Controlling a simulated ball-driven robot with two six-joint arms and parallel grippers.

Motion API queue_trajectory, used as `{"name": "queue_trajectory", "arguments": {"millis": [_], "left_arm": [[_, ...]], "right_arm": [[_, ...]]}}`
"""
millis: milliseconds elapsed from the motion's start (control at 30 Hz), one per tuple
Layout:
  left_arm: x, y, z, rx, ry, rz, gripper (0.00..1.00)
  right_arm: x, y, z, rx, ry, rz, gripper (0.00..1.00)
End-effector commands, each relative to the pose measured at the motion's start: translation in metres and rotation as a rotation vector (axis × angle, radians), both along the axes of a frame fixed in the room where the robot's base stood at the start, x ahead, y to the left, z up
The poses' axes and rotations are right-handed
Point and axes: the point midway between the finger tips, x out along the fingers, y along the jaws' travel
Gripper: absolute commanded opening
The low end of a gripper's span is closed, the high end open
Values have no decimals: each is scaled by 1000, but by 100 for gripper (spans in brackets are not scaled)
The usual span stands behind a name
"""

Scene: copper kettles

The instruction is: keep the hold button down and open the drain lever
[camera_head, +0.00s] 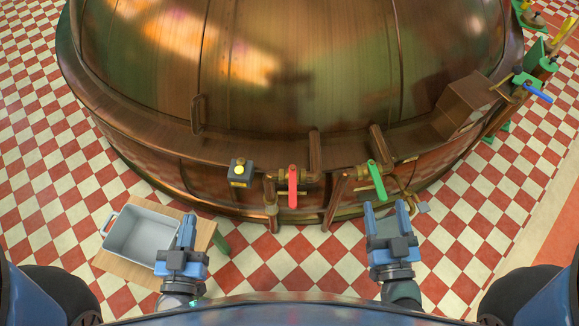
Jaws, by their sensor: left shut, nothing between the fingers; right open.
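A dark box with a yellow button (239,170) is fixed at the front of the large copper kettle (290,80). To its right, a red lever (292,187) and a green lever (376,180) sit on pipe valves at the kettle's front. Which lever is the drain lever I cannot tell. My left gripper (187,222) is shut and empty, below and left of the button box and apart from it. My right gripper (386,210) is open and empty, just below the green lever; whether it touches anything there I cannot tell.
A grey tub (140,237) stands on a wooden stool (114,265) left of my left gripper. Copper pipes (334,203) stick out below the levers. A blue-handled valve (538,93) is at the far right. The checkered floor (480,230) is clear at right.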

Motion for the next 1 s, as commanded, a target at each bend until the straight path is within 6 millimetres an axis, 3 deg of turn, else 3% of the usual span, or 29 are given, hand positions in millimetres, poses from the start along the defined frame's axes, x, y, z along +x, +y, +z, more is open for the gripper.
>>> {"name": "queue_trajectory", "arguments": {"millis": [133,267,467,700,833,1000], "left_arm": [[0,0,0,0,1,1,0],[0,0,0,0,0,1,0],[0,0,0,0,0,1,0],[0,0,0,0,0,1,0],[0,0,0,0,0,1,0],[0,0,0,0,0,1,0]], "right_arm": [[44,21,12,9,-101,66,64],[93,47,4,18,-112,130,64],[172,100,-28,41,18,221,64],[254,177,-77,60,325,304,64],[282,219,-105,56,561,318,64],[286,249,-144,32,912,273,64]]}}
